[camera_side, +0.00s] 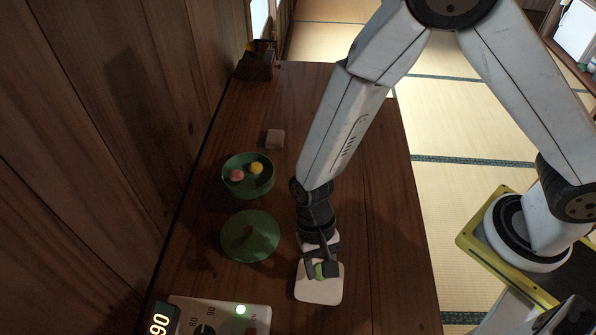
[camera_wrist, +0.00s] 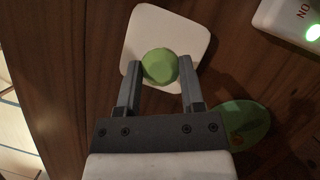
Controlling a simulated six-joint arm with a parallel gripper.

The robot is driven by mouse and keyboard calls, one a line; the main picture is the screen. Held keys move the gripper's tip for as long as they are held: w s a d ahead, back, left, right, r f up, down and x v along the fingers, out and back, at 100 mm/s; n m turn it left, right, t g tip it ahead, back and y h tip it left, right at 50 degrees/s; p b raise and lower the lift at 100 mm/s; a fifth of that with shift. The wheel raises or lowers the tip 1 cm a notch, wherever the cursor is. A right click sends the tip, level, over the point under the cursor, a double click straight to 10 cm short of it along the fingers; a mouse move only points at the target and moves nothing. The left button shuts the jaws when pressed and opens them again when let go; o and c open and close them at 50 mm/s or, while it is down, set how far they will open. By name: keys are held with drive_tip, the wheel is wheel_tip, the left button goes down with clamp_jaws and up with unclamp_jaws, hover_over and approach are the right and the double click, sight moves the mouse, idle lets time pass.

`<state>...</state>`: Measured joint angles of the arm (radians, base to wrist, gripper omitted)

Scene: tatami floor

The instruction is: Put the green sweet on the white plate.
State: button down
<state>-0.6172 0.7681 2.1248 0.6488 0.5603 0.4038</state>
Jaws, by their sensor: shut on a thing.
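The green sweet (camera_wrist: 160,66) is round and sits between the two fingers of my gripper (camera_wrist: 158,84), which is shut on it. In the side view the sweet (camera_side: 320,271) shows partly behind my gripper (camera_side: 323,268). The white plate (camera_wrist: 144,21) is square with rounded corners and lies under the sweet. In the side view the plate (camera_side: 318,293) lies on the table below my gripper. The sweet is over the plate; I cannot tell whether it touches it.
A green bowl (camera_side: 261,186) holds a pink sweet (camera_side: 237,175) and a yellow sweet (camera_side: 256,168). A green lid (camera_side: 250,236) lies nearer. A white device (camera_side: 254,317) with a green light is at the front left. The table's right side is clear.

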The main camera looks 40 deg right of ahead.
sight(320, 273)
drive_tip(key=shift+f, duration=1.6)
drive_tip(key=shift+f, duration=0.15)
drive_tip(key=shift+c, duration=1)
unclamp_jaws()
drive_tip(key=v, duration=1.2)
drive_tip(key=shift+d, duration=0.1)
